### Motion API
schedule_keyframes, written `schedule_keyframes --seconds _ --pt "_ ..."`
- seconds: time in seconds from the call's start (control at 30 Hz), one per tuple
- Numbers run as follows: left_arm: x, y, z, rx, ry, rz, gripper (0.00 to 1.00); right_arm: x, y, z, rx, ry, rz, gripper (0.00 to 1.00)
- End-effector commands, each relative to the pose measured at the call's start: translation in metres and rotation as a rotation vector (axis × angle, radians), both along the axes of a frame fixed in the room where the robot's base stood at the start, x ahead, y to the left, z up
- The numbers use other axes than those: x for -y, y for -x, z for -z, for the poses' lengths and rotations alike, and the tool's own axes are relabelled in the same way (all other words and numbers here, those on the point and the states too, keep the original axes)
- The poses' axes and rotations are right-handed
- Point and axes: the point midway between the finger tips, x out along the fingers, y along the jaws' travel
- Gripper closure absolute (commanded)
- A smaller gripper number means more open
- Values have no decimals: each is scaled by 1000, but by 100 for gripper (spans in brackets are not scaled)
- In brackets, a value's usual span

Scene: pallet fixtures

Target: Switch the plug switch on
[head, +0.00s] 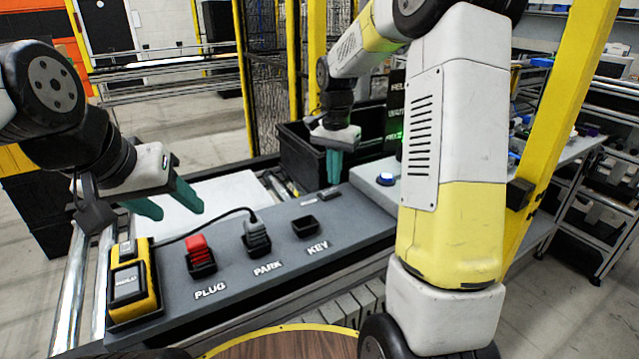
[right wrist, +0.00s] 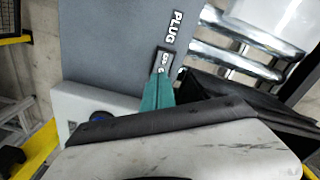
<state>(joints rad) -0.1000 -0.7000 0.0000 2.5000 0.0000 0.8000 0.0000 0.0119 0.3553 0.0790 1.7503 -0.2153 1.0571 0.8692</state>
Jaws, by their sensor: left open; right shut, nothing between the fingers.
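The plug switch (head: 329,192) is a small dark rocker at the back of the grey panel, beside a small label. In the right wrist view, the switch (right wrist: 166,62) lies next to the word PLUG, and my fingertips cover part of it. Its on or off position is not clear. My right gripper (head: 333,181) is shut and empty, fingers pointing down right at the switch. I cannot tell whether they touch it.
The red plug sits in the PLUG socket, a grey plug (head: 256,236) with a cable in PARK; the KEY socket (head: 305,226) is empty. A yellow device (head: 133,287) stands at the left end. A blue button (head: 386,178) is right of the switch. A black crate (head: 297,160) stands behind.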

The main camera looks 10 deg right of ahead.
Motion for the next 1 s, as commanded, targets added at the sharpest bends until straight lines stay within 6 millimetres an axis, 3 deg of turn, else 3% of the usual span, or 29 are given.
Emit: schedule_keyframes --seconds 1.0 --pt "0 0 0 0 0 0 48 0 0 8 0 0 0 100"
